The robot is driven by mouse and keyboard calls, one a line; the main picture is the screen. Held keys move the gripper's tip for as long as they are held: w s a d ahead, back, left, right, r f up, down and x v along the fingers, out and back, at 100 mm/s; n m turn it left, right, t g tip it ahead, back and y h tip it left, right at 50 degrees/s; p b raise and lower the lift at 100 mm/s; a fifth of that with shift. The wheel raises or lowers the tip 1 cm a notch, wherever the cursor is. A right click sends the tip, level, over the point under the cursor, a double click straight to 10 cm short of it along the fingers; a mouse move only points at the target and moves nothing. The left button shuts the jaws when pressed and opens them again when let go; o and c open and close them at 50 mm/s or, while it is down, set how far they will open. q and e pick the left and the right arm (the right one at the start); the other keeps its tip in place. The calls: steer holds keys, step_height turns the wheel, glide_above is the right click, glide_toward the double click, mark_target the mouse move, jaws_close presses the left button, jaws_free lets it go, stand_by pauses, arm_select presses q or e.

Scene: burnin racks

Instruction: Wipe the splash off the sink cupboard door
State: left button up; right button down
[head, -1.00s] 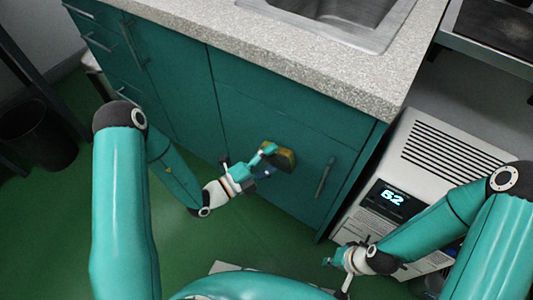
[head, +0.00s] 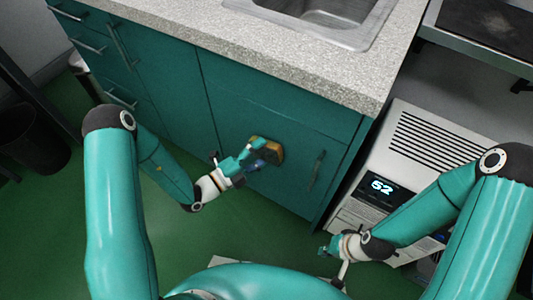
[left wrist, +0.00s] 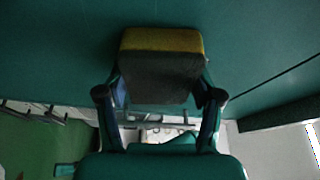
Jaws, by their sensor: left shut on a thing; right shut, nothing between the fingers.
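The sink cupboard door (head: 285,185) is dark green with a vertical handle (head: 316,170) near its right edge. My left gripper (head: 252,160) is shut on a yellow and dark sponge (head: 270,151), held against or very close to the door front. In the left wrist view the sponge (left wrist: 160,62) sits between the two fingers (left wrist: 158,98), its yellow side toward the green panel (left wrist: 60,45). I see no splash on the door; any mark behind the sponge is hidden. My right gripper (head: 325,251) is shut and empty, low in front of the white unit.
A speckled countertop (head: 250,60) with a steel sink (head: 320,18) overhangs the cupboard. A white unit with a display reading 52 (head: 410,145) stands at the right. A dark bin (head: 35,140) stands at the far left. Green floor (head: 110,230) is free before the cupboard.

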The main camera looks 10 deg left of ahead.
mark_target(248, 143)
arm_select(q)
steer(key=shift+w+a, duration=0.25)
steer(key=shift+a, duration=0.4)
steer(key=shift+w+a, duration=0.3)
steer(key=shift+a, duration=0.4)
steer(key=shift+w+a, duration=0.25)
steer(key=shift+a, duration=0.4)
steer(key=s+a+p, duration=0.1)
steer(key=s+p, duration=0.1)
steer(key=s, duration=0.3)
steer(key=shift+s+a, duration=0.4)
steer(key=s, duration=0.1)
steer(key=s+a, duration=0.1)
steer(key=shift+s+p, duration=0.35)
steer(key=shift+s, duration=0.05)
steer(key=shift+w, duration=0.15)
